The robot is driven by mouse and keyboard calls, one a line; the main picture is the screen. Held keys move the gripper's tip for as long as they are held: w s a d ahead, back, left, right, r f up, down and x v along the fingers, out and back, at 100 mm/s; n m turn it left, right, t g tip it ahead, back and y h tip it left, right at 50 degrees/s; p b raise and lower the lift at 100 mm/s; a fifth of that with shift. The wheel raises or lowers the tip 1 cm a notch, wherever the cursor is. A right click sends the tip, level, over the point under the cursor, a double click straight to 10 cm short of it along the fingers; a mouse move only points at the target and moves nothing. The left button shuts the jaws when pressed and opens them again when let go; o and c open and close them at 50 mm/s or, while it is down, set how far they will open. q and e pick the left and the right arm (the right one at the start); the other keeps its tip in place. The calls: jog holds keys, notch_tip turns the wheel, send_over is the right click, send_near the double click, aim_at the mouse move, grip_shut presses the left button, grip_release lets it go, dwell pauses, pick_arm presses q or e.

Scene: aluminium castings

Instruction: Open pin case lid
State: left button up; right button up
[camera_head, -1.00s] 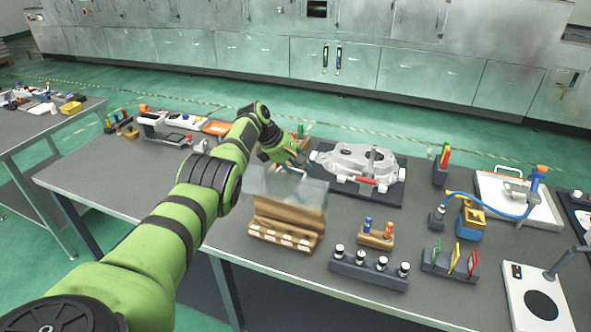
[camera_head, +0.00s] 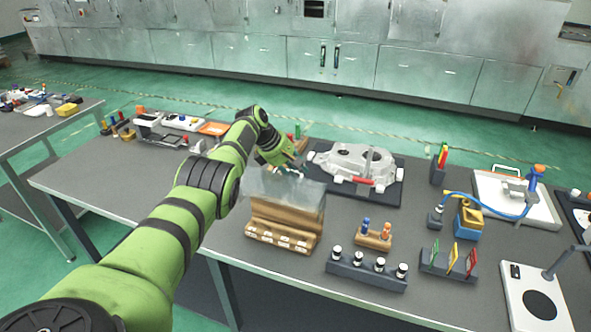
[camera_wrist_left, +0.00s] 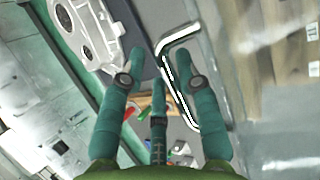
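The pin case (camera_head: 280,233) is a tan wooden box with a row of white labels along its front. Its clear lid (camera_head: 285,190) shows as a translucent panel over the upper part of the case. My left gripper (camera_head: 296,170) is at the lid's far upper edge. My right gripper is out of view.
A metal casting (camera_head: 352,162) on a dark mat stands just right of the gripper. A pin block (camera_head: 373,236) and a rack of black-and-white pieces (camera_head: 367,268) stand right of the case. The bench's left front is clear.

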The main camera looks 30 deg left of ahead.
pick_arm(q)
jog(key=a+r+b, duration=0.3)
jog(key=r+b, duration=0.2)
jog(key=r, duration=0.2)
jog(key=shift+s, duration=0.2)
dwell(0.7)
jog(key=shift+a+r, duration=0.1)
jog(key=shift+r, duration=0.05)
jog(key=v, duration=1.2)
dwell(0.7)
